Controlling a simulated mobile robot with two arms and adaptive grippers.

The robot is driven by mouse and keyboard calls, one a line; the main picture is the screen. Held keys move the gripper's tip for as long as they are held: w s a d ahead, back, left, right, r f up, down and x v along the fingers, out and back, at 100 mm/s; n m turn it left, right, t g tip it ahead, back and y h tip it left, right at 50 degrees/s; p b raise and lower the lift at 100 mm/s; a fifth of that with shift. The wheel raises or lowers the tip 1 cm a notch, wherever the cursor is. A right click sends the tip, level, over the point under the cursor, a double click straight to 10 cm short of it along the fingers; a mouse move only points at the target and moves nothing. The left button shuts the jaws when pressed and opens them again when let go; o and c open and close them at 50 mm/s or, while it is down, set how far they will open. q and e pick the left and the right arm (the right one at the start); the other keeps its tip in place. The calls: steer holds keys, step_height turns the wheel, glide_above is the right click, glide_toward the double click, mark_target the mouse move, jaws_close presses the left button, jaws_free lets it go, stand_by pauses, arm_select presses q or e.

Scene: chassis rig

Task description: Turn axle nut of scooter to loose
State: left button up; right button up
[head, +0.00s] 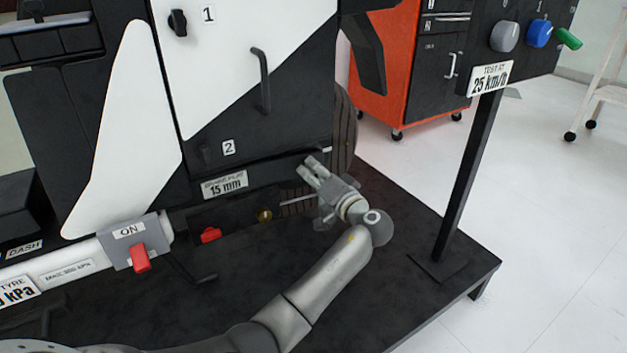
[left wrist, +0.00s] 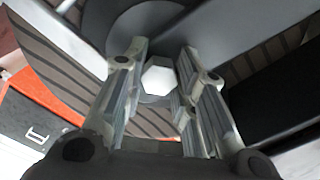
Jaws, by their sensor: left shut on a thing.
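The axle nut (left wrist: 158,77) is a pale grey hexagon in the left wrist view, on a round dark grey hub of the scooter. My left gripper (head: 309,167) reaches low beside the scooter's wheel (head: 345,130) in the head view. In the left wrist view its two fingers lie on either side of the nut, shut on it. The nut is hidden in the head view. I cannot tell from the frames how far the nut is turned. My right gripper is not in view.
The scooter stands on a black platform (head: 400,262). A post (head: 468,170) with a "25 km/h" sign (head: 491,78) rises at right. An orange-and-black cabinet (head: 392,85) is behind. A red lever (head: 141,258) marked ON is at left.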

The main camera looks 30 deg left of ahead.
arm_select(q)
steer(key=shift+d+f+n+b, duration=0.1)
steer(key=shift+f+n+b, duration=0.05)
steer(key=shift+n+b, duration=0.85)
steer(key=shift+f+n+b, duration=0.1)
steer(key=shift+n+b, duration=0.6)
steer(key=shift+n, duration=0.5)
steer(key=o, duration=1)
steer(key=shift+r, duration=0.15)
steer(key=shift+o, duration=0.2)
steer(key=v, duration=0.8)
